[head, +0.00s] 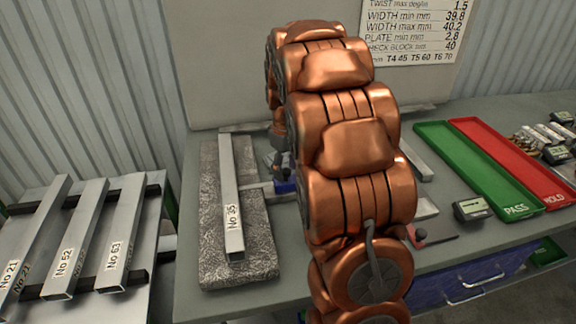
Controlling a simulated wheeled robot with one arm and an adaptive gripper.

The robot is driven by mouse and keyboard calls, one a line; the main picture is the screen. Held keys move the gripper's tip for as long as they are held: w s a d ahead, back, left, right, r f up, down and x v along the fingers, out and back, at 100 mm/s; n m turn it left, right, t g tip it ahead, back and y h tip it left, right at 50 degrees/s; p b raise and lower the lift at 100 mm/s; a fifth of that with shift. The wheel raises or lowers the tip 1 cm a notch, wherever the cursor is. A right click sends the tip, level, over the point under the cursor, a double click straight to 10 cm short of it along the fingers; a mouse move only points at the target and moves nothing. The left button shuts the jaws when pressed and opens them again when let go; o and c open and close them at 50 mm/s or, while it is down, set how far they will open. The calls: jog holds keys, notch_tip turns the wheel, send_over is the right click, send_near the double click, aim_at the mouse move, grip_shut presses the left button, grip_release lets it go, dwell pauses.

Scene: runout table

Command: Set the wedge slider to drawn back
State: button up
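My copper arm stands across the middle of the head view and hides much of the table behind it. A dark part that looks like my gripper (283,150) shows at the arm's left edge, just right of the bar marked No 35 (232,195). Its fingers are too small and covered to tell open from shut. Just below it is a small blue part (285,187), with a thin grey strip (258,188) reaching left from it. I cannot tell whether this is the wedge slider or how it is set; no slider shows clearly.
The bar lies on a speckled stone plate (255,262). Numbered bars rest on a rack (20,208) at left. A green PASS tray (470,160), a red HOLD tray (515,160), a small gauge (471,209) and a red-knobbed tool (416,236) lie at right.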

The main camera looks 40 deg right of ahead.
grip_shut()
dwell(0.3)
